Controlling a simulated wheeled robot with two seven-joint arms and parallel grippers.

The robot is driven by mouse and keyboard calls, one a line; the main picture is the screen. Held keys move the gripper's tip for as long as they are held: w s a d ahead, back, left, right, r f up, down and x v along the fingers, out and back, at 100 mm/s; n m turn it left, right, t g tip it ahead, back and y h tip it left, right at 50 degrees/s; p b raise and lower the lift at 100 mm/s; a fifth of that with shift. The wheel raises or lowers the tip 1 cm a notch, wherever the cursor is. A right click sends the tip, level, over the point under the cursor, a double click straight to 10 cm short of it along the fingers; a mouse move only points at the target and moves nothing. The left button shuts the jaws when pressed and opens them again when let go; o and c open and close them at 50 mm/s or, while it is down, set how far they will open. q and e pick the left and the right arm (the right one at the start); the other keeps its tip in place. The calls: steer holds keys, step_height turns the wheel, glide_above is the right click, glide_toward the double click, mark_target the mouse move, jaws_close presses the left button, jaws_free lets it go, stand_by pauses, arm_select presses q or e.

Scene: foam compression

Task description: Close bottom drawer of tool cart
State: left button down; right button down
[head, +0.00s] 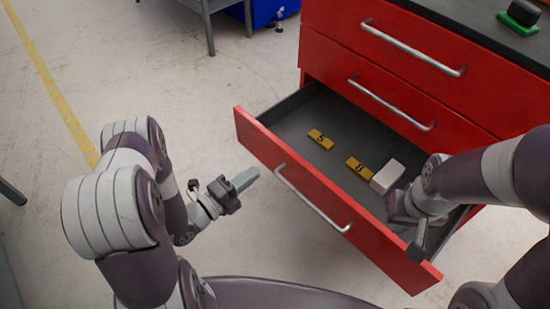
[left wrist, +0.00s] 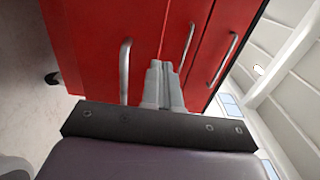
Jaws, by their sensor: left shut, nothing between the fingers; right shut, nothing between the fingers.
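The red tool cart (head: 335,57) stands at the right with its bottom drawer (head: 375,246) pulled well out. Its silver handle (head: 310,200) runs along the drawer front. My left gripper (head: 246,180) is shut and empty, just in front of the left part of that front; contact cannot be told. In the left wrist view its fingers (left wrist: 163,75) point towards the red fronts and handles. My right gripper (head: 418,242) is shut at the right end of the drawer, near the front's top edge; whether it touches is unclear.
In the drawer lie two yellow tags marked 5 (head: 320,139) and 8 (head: 358,168), and a white block (head: 388,177). The two upper drawers (head: 400,55) are shut. A green and black object (head: 519,18) sits on the cart top.

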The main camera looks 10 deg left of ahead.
mark_target(284, 151)
arm_select(q)
steer(key=b+x, duration=0.2)
steer(key=x, duration=0.6)
steer(key=shift+f, duration=0.1)
steer(key=shift+w+d, duration=0.25)
steer(key=shift+w, duration=0.1)
steer(key=shift+w, duration=0.1)
steer(key=b+x, duration=0.9)
steer(key=x, duration=1.4)
steer(key=shift+d, duration=0.1)
